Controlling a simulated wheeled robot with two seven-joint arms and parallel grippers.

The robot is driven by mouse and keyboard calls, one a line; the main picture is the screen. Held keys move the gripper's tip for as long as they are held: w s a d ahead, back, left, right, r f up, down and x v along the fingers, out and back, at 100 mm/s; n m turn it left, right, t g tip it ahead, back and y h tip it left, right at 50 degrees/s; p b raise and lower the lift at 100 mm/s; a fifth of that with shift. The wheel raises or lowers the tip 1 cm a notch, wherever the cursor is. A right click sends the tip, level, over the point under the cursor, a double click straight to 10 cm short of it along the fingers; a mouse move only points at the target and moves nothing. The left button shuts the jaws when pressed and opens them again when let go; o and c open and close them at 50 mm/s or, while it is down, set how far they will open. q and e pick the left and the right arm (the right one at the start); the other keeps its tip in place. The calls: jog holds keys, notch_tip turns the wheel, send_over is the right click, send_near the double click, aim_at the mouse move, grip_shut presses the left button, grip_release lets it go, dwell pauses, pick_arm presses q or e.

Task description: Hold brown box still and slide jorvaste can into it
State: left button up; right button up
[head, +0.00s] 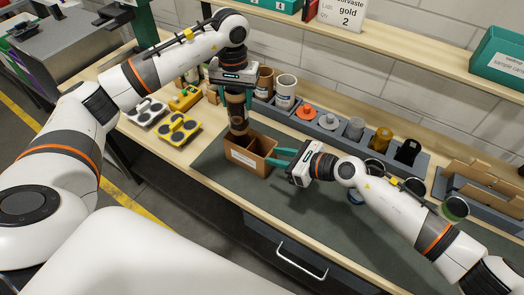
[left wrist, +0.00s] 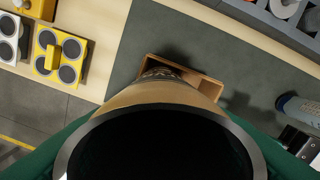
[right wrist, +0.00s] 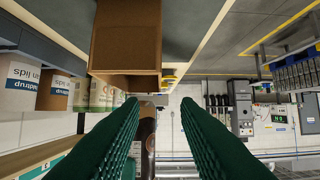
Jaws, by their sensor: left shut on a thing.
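The brown box (head: 247,156) is open-topped and stands on the dark mat. My left gripper (head: 236,100) is shut around a brown and dark can (head: 238,118), held upright above the box. The can's lower end is at the back left of the box opening; I cannot tell whether it is below the rim. In the left wrist view the can (left wrist: 165,95) hides much of the box (left wrist: 209,86). My right gripper (head: 281,159) is open at the box's right side. In the right wrist view the box (right wrist: 125,40) lies beyond its fingertips, with nothing between the fingers.
A grey rack (head: 331,136) along the back holds cans, lids and bottles. A yellow tray (head: 178,128) and a white tray (head: 147,111) with dark round pads lie left of the mat. A cardboard tray (head: 484,186) stands at the right. The mat (head: 285,215) in front is mostly clear.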

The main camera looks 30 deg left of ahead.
jog(key=x, duration=1)
jog(key=shift+a, duration=0.15)
grip_shut()
dwell(1.5)
